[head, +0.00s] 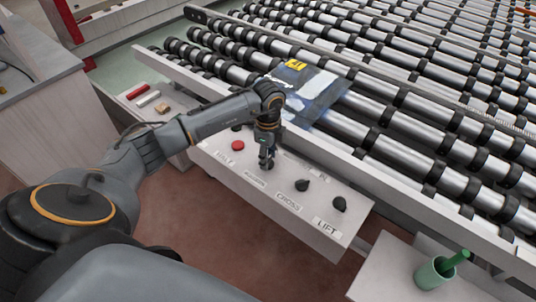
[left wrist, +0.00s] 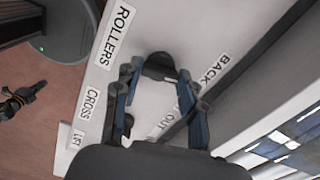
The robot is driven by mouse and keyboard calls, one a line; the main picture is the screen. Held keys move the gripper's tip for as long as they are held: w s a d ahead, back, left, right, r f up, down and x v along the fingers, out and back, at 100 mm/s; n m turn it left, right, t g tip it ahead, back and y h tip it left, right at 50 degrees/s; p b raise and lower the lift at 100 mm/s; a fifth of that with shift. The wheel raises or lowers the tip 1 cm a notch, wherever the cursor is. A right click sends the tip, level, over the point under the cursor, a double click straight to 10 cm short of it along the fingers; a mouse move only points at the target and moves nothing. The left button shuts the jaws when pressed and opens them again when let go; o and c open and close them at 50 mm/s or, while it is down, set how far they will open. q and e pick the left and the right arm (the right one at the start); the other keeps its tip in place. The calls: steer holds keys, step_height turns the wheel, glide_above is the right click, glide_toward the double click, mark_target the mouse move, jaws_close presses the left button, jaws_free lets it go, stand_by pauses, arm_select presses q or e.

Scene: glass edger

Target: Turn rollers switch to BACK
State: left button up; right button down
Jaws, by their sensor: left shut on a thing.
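The white control panel (head: 228,170) runs along the front of the roller machine. My left gripper (head: 267,160) points down over the rollers switch, just behind its ROLLERS label (head: 255,181). In the left wrist view, the black rollers switch (left wrist: 158,64) sits between the fingertips of my left gripper (left wrist: 162,80), which is shut on it. The ROLLERS label (left wrist: 111,38) and the BACK label (left wrist: 216,68) lie on opposite sides of the switch. Fingers hide part of the switch. What looks like my right gripper (left wrist: 18,101) shows small at the left edge, its jaws unclear.
A red button (head: 237,146) is left of the gripper. The CROSS knob (head: 302,185) and LIFT knob (head: 339,204) are to its right. Metal rollers (head: 380,130) lie behind. A green cup (head: 435,272) stands at lower right.

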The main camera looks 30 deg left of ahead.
arm_select(q)
steer(key=shift+n+p, duration=0.4)
steer(key=shift+n, duration=1.6)
steer(key=o, duration=1.2)
steer(key=shift+c, duration=0.2)
step_height(320, 180, up, 12)
